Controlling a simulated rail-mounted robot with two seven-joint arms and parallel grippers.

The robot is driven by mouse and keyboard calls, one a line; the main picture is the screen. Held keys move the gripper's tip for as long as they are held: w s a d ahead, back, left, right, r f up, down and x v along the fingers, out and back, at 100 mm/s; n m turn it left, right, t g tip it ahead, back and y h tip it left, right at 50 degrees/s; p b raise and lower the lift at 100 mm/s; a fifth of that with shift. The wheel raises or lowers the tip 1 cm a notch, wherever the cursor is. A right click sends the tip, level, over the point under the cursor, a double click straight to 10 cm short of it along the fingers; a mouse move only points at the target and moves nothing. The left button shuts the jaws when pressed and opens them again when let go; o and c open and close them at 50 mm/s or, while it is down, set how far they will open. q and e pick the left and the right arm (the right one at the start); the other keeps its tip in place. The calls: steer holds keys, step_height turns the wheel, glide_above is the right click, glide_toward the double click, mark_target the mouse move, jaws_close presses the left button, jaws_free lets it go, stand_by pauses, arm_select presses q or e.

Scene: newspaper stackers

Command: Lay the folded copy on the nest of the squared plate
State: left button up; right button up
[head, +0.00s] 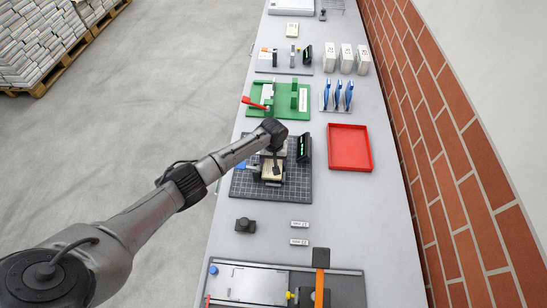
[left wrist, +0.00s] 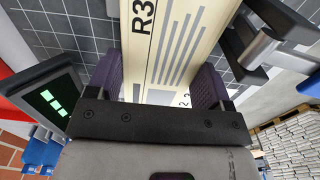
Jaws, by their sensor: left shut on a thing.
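The squared plate (head: 240,185) is a dark plate with a light grid in the middle of the bench in the head view; its grid also shows in the left wrist view (left wrist: 75,48). My left gripper (left wrist: 157,80) is over it, shut on the folded copy (left wrist: 172,45), a cream piece with "R3" and grey printed bars, between its purple pads. In the head view the folded copy (head: 272,168) lies over the plate's middle, partly hidden by my gripper. I cannot tell whether it touches the nest, which is mostly covered. My right gripper is not in view.
A small display with green digits (head: 304,148) stands at the plate's right edge, close to my gripper. A green fixture (head: 280,115) is behind, a red tray (head: 349,148) to the right. A black knob block (head: 245,225) and two white labels (head: 299,224) lie in front.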

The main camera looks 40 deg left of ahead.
arm_select(q)
steer(key=shift+f, duration=0.25)
steer(key=shift+f+b, duration=0.4)
steer(key=shift+f, duration=0.2)
stand_by(0.5)
steer(key=o, duration=1)
steer(key=shift+r, duration=0.1)
